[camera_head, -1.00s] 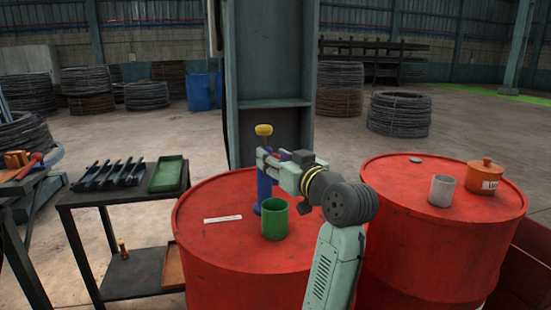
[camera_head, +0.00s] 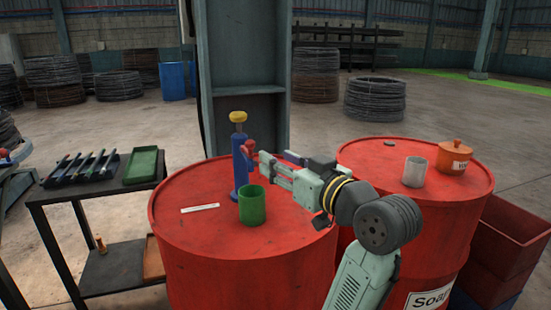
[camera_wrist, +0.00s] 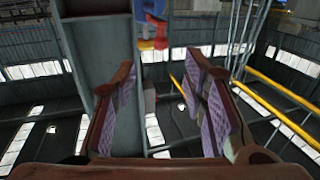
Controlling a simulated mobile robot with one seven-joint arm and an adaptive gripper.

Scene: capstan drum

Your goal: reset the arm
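My gripper (camera_head: 274,164) is above the middle red drum (camera_head: 205,255), to the right of a blue upright device (camera_head: 240,165) with a yellow knob (camera_head: 238,117) and a red side part (camera_head: 249,150). The fingertips lie close to the red part in the head view; I cannot tell whether they touch. In the wrist view my gripper (camera_wrist: 165,80) has its fingers spread apart with nothing between them. Blue and red parts of the device (camera_wrist: 153,25) show at the top there.
A green cup (camera_head: 252,207) and a white strip (camera_head: 200,208) are on the same drum. The right drum (camera_head: 425,205) holds a grey cup (camera_head: 414,172) and an orange lidded pot (camera_head: 455,158). A black cart (camera_head: 50,195) with a green tray (camera_head: 141,166) stands left. A steel column (camera_head: 243,60) rises behind.

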